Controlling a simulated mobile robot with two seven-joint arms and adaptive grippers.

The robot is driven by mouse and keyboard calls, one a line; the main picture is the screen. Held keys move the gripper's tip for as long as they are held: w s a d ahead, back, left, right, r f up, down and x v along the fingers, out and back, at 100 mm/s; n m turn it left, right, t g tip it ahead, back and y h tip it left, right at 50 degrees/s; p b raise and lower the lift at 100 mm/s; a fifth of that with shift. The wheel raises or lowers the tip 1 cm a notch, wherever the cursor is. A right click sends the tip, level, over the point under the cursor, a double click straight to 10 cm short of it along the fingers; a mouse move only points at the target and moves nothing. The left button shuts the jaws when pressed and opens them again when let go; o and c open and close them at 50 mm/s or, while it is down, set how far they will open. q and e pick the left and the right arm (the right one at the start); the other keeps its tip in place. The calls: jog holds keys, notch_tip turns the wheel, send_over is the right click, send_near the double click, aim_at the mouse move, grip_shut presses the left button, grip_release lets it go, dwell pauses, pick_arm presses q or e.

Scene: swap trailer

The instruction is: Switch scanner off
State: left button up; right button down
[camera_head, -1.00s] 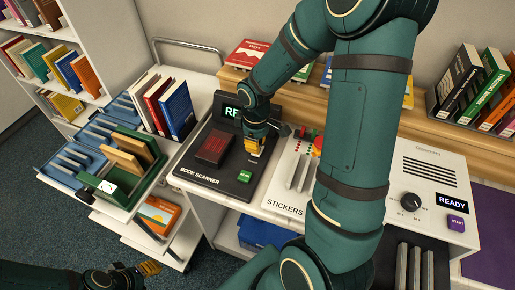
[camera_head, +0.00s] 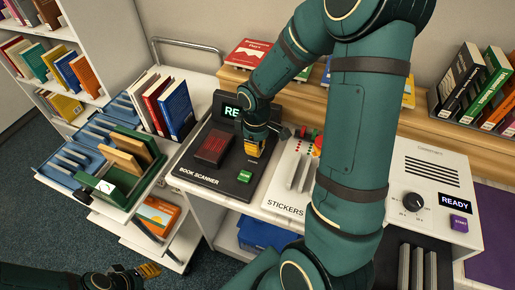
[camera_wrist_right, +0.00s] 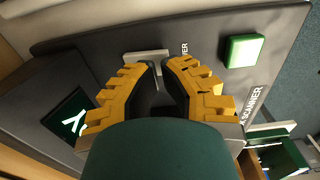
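The book scanner (camera_head: 196,170) is a dark slab with a red glass window (camera_head: 213,148) and a lit green button (camera_head: 245,177). Its raised display (camera_head: 232,111) is lit with green letters, partly hidden by my right arm. My right gripper (camera_head: 253,152) points down over the scanner's right back part. In the right wrist view, its yellow fingertips (camera_wrist_right: 161,64) are close together with a narrow gap. A pale switch piece (camera_wrist_right: 147,57) lies just beyond them, beside partly hidden lettering; contact is unclear. My left gripper (camera_head: 149,270) hangs low at bottom left, its fingers unclear.
A sticker unit (camera_head: 290,192) stands right of the scanner, partly behind my right arm. A machine with a knob (camera_head: 412,201) and READY display (camera_head: 455,203) stands further right. A book cart (camera_head: 122,203) with blue racks and a green bin stands left.

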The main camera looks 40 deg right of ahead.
jog(key=shift+f+b, duration=0.6)
jog(key=shift+f, duration=0.2)
dwell(0.4)
jog(key=shift+r+p, duration=2.95)
jog(key=shift+r, duration=0.6)
jog(key=shift+f, duration=0.1)
